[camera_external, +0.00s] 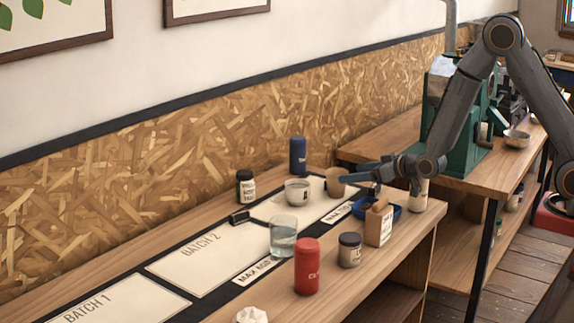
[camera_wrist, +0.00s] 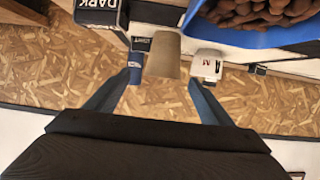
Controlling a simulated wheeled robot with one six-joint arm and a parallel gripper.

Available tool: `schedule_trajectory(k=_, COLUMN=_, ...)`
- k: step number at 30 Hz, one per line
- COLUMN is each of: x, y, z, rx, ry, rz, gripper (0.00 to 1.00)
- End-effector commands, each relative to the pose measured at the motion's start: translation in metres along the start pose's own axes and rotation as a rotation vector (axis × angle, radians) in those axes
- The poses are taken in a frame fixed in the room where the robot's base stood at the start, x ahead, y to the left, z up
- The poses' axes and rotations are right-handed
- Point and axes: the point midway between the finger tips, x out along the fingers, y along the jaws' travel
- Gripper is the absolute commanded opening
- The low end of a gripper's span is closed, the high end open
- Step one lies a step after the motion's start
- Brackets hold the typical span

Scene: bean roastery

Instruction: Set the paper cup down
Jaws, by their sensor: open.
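The tan paper cup (camera_external: 335,182) is at the far right part of the mat on the wooden counter, by my gripper's fingertips. It looks close to upright; whether its base rests fully on the mat is hard to tell. My gripper (camera_external: 354,173) is open and reaches in low from the right, roughly level. In the wrist view, the cup (camera_wrist: 163,54) lies ahead between the two spread fingers (camera_wrist: 158,82), with a gap visible on each side.
A white bowl (camera_external: 297,191), dark blue can (camera_external: 298,156) and black jar (camera_external: 245,187) stand close by. A blue tray (camera_external: 391,212) of beans and a brown bag (camera_external: 379,224) sit near the arm. A glass of water (camera_external: 283,237) and red can (camera_external: 307,267) stand nearer. Batch 2 (camera_external: 200,255) is largely clear.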

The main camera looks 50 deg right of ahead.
Motion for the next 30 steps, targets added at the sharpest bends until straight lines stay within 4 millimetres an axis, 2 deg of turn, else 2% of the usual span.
schedule_trajectory(k=13, x=0.032, y=-0.002, z=0.004, rx=0.0, ry=-0.001, rz=0.0, gripper=0.75)
schedule_trajectory(k=24, x=0.073, y=-0.006, z=0.007, rx=0.0, ry=0.0, rz=0.001, gripper=0.75)
schedule_trajectory(k=30, x=0.076, y=-0.006, z=0.007, rx=0.0, ry=0.0, rz=0.0, gripper=0.75)
